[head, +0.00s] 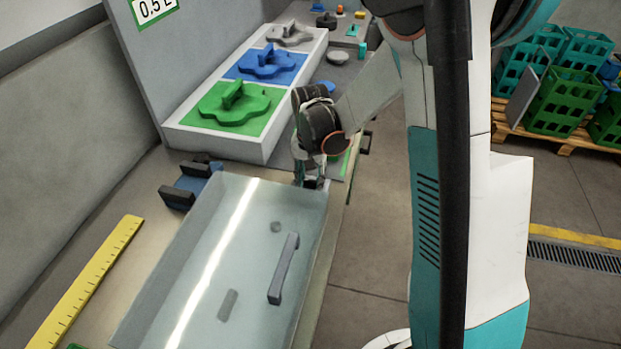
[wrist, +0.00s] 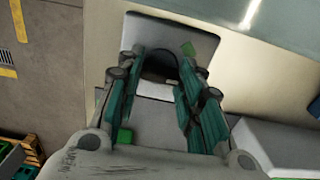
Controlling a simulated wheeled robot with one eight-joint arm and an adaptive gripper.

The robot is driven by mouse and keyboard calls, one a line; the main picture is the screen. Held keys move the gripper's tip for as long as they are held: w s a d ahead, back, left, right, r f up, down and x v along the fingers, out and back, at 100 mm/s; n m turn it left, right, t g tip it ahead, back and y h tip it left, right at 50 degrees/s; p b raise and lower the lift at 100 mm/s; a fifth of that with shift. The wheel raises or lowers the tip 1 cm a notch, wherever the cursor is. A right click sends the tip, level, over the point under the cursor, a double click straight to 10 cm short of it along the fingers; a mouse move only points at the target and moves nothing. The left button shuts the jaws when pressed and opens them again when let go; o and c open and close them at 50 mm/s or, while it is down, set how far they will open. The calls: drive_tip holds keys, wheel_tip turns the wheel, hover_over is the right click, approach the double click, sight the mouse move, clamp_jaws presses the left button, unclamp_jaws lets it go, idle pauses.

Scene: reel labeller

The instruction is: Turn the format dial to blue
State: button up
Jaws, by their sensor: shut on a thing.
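My gripper (head: 311,181) points down at the right edge of the bench, beside the white block. In the wrist view its two fingers (wrist: 160,62) close on a dark, rounded knob (wrist: 158,66), which I take to be the format dial. The knob sits on a light grey plate (wrist: 222,45). I see no blue mark there. In the head view my gripper hides the knob, and which way it points cannot be told.
A white block (head: 250,146) carries green (head: 232,104), blue (head: 266,64) and grey (head: 289,34) lobed pieces. A clear lid (head: 215,270) with a grey handle (head: 284,268) lies in front of my gripper. Crates (head: 560,100) stand on a pallet at right.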

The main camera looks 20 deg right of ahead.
sight(310, 181)
idle(0.4)
drive_tip(key=o, duration=1.1)
wheel_tip(310, 181, up, 12)
